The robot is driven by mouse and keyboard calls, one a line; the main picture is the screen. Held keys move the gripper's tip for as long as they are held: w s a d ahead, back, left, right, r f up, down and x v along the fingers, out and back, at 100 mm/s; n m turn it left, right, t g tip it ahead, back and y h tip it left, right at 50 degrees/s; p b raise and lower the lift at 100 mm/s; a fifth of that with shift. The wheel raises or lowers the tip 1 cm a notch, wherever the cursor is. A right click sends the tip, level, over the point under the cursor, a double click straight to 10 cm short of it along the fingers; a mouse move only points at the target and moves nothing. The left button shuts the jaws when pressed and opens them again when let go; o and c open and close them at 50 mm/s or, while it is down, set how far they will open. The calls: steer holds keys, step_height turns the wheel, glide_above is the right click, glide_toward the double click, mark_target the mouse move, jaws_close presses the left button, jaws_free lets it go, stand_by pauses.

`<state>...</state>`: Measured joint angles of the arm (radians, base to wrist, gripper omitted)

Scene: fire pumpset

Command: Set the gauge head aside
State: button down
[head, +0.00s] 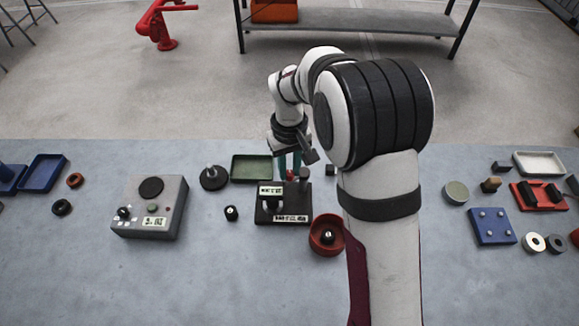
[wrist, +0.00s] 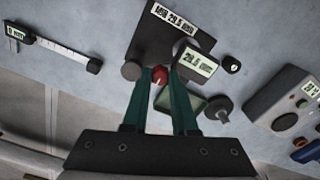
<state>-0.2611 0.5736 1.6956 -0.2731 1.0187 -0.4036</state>
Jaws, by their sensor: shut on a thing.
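The gauge head is a dark box with a pale digital display (head: 271,190); it also shows in the wrist view (wrist: 197,63). It sits over a black base (head: 268,216) with a label on its front, beside a short grey post (wrist: 132,70). A red knob (wrist: 160,75) shows between my teal fingers. My gripper (head: 290,174) reaches down from behind the display and is shut on this red part, which appears to belong to the gauge head. The exact contact is partly hidden by the fingers. I cannot tell whether the head is clear of the base.
A green tray (head: 251,168) lies behind left, beside a black knobbed disc (head: 213,178). A small black nut (head: 231,213) is left of the base. A red bowl (head: 318,243) is close on the right. A grey control box (head: 168,215) stands further left. My arm hides table to the right.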

steer(key=shift+w+m, duration=0.1)
steer(key=shift+m, duration=0.3)
stand_by(0.4)
steer(key=shift+w+d+m, duration=0.1)
steer(key=shift+w+m, duration=0.75)
steer(key=shift+m, duration=1.7)
steer(key=shift+w+d+m, duration=0.1)
steer(key=shift+w+m, duration=0.7)
steer(key=shift+m, duration=1.7)
steer(key=shift+w+d+m, duration=0.1)
steer(key=shift+w+m, duration=0.75)
steer(key=shift+m, duration=1.7)
steer(key=c, duration=0.7)
jaws_free()
